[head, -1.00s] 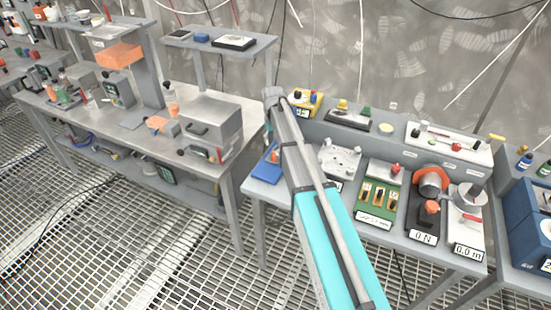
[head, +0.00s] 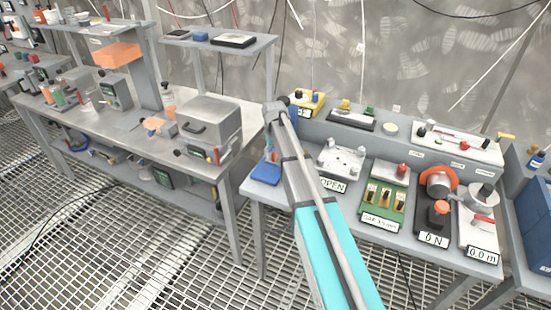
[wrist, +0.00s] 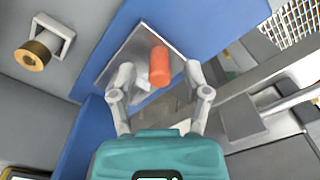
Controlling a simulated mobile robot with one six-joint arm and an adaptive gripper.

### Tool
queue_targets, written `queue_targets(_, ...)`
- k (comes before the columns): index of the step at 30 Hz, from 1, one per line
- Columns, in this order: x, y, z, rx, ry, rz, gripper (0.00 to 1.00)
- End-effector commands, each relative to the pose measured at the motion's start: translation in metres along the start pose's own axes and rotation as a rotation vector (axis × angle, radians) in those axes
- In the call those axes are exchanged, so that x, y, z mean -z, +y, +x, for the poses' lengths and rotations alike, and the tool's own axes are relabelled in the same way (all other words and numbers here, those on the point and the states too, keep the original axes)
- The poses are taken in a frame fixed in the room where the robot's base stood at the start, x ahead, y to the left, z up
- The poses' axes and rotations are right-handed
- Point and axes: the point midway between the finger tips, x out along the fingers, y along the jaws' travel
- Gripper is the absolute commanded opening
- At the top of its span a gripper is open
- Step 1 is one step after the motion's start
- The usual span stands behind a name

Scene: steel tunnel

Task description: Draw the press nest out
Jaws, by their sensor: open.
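In the wrist view my gripper (wrist: 159,76) is open, with its two fingers on either side of an orange cylindrical handle (wrist: 160,62). I cannot tell whether either finger touches it. The handle stands over a shiny metal plate (wrist: 125,58), which looks like the press nest, set between blue walls of the press (wrist: 217,20). In the head view my arm hides my gripper. A blue base (head: 264,174), perhaps of the press, shows partly behind the arm at the table's left end.
In the wrist view a brass knob (wrist: 32,56) on a grey bracket is at the left. In the head view a white fixture (head: 342,160) labelled OPEN, a green board (head: 372,212) and a 0 N device (head: 432,220) stand right of my arm. A steel bench (head: 130,120) is left.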

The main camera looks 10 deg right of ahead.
Motion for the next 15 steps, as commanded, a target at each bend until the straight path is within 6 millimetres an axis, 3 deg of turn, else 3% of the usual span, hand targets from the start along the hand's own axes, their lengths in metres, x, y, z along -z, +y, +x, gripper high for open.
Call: queue_targets(15, -0.0001, 0.0008, 0.0061, 0.000, 0.000, 0.001, 0.62)
